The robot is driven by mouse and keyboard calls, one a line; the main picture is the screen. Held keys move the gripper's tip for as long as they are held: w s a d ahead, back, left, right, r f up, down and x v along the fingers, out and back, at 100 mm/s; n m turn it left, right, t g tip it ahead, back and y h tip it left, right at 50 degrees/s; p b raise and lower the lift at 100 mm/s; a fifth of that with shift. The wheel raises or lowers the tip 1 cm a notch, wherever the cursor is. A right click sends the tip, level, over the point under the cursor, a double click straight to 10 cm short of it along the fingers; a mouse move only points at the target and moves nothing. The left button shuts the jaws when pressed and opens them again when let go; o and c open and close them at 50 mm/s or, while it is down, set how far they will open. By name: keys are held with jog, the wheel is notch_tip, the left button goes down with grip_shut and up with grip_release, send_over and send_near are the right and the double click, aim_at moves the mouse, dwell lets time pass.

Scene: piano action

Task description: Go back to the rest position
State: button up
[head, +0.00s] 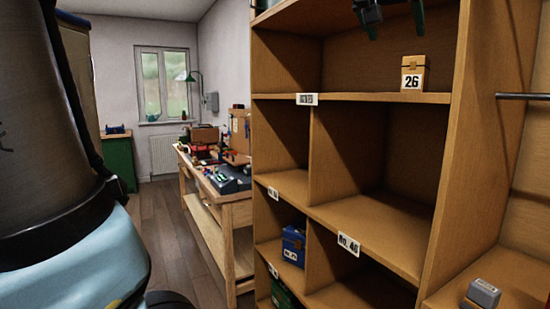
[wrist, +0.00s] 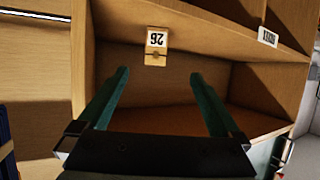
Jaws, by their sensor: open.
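My gripper (head: 394,26) is at the top of the head view, in front of the upper shelf compartment and partly cut off by the frame edge. In the wrist view its two green fingers (wrist: 160,76) are spread wide with nothing between them. A small tan box marked 26 (head: 413,75) stands upright on the upper shelf, right of and below the gripper in the head view. The box (wrist: 157,45) appears upside down in the wrist view, beyond the fingertips and apart from them.
The wooden shelf unit (head: 445,150) has labelled compartments. A blue box (head: 293,245) sits in a lower-left one, and a grey-topped item (head: 482,293) lies at lower right. A cluttered workbench (head: 230,205) stands behind at left. Wooden floor (head: 170,235) shows left of the bench.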

jog(key=w+a+f+n+g+y, duration=0.1)
jog(key=w+a+f+y, duration=0.1)
jog(key=a+f, duration=0.5)
jog(key=w+a+f+n+g+y, duration=0.1)
jog(key=w+a+f+y, duration=0.1)
jog(key=f, duration=0.9)
jog(key=w+a+f+n+g+y, duration=0.1)
jog(key=w+a+f+g+y, duration=0.15)
jog(key=a+f, duration=0.45)
jog(key=s+a+f+n+g, duration=0.1)
jog(key=s+a+f, duration=0.2)
jog(key=f, duration=0.4)
jog(key=s+a+f+n+g+y, duration=0.1)
jog(key=s+a+f, duration=0.3)
jog(key=f, duration=0.4)
jog(key=s+a+f+n+g, duration=0.1)
jog(key=s+a+f+g, duration=0.1)
jog(key=s+a+f, duration=0.2)
notch_tip(320, 180, down, 3)
jog(key=shift+s+a+f, duration=0.2)
jog(key=shift+s+a, duration=0.05)
jog(key=shift+a, duration=0.8)
